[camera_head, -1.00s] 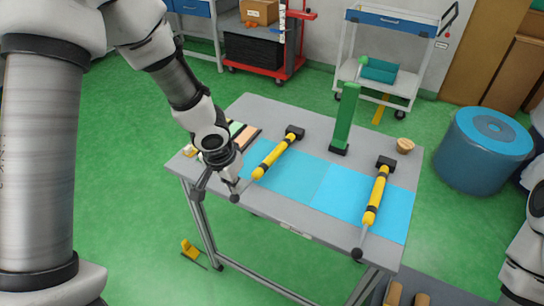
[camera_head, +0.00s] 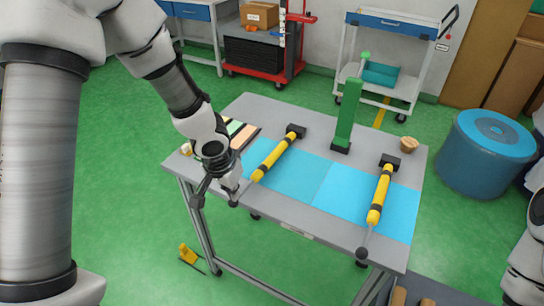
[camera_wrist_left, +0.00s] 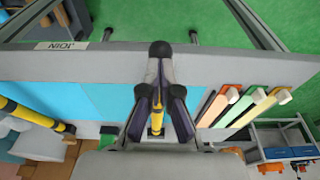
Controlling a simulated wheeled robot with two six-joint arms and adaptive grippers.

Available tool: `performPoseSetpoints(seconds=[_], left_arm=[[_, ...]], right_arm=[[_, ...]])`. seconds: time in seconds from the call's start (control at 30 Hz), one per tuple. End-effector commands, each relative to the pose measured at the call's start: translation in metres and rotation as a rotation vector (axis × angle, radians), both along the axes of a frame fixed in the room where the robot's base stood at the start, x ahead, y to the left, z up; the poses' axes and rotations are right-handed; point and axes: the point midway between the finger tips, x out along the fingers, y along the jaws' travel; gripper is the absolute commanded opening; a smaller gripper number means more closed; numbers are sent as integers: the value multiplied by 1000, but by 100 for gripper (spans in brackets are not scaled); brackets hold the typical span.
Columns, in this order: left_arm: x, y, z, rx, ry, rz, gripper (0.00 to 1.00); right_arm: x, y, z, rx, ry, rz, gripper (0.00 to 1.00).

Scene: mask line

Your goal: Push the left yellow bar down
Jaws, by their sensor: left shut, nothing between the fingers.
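The left yellow bar (camera_head: 272,160) slopes down from a black mount to the table's front edge in the head view. Its lower rod and dark end are largely hidden by my gripper. A bit of the bar's yellow (camera_wrist_left: 157,122) shows between the fingers in the wrist view. My left gripper (camera_head: 231,198) is shut and points down at the bar's lower end. In the wrist view its closed fingertips (camera_wrist_left: 160,60) are at a dark rounded end by the table edge; contact is unclear. The right yellow bar (camera_head: 380,195) is apart, its rod reaching the front edge.
The grey table (camera_head: 290,217) carries blue mats (camera_head: 340,190), a green upright post (camera_head: 346,115) and coloured strips (camera_head: 240,133). A blue drum (camera_head: 487,152) stands at the right. A white cart (camera_head: 390,60) is behind. Green floor lies open in front.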

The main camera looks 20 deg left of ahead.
Motion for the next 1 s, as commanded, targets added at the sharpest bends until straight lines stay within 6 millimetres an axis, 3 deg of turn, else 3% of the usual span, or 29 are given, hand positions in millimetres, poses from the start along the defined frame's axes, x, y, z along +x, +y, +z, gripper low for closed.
performPoseSetpoints(seconds=[0.2, 0.33, 1.0], left_arm=[[0, 0, -10, 0, 0, 1, 0], [0, 0, -3, 0, 0, 1, 0], [0, 0, 74, 0, 0, 0, 0]], right_arm=[[0, 0, -11, 0, 0, 0, 40], [0, 0, -4, 0, 0, 0, 40], [0, 0, 65, 0, 0, 0, 40]])
